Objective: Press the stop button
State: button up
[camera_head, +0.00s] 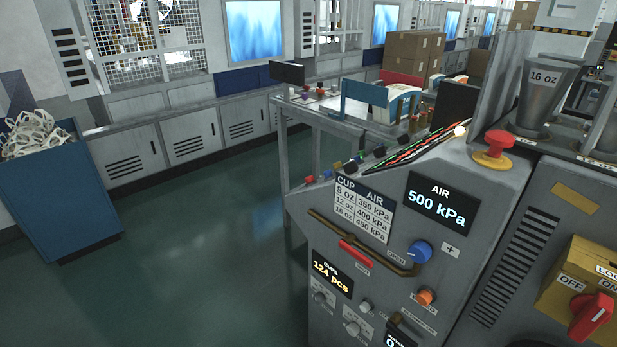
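A red mushroom-shaped button (499,143) on a yellow base stands on the sloped top of the grey machine, right of centre. It looks raised, and I can read no label on it. On the machine's front panel are a blue round button (419,252) and an orange round button (426,297) with a small label beside it. A red bar (355,254) with a small label lies left of the blue button. My gripper is not in view.
A brass-coloured handle (366,246) runs across the panel. The air display (441,204) reads 500 kPa. A yellow box with a red rotary switch (591,312) is at lower right. A blue bin (62,205) stands at left. The green floor (200,270) between is clear.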

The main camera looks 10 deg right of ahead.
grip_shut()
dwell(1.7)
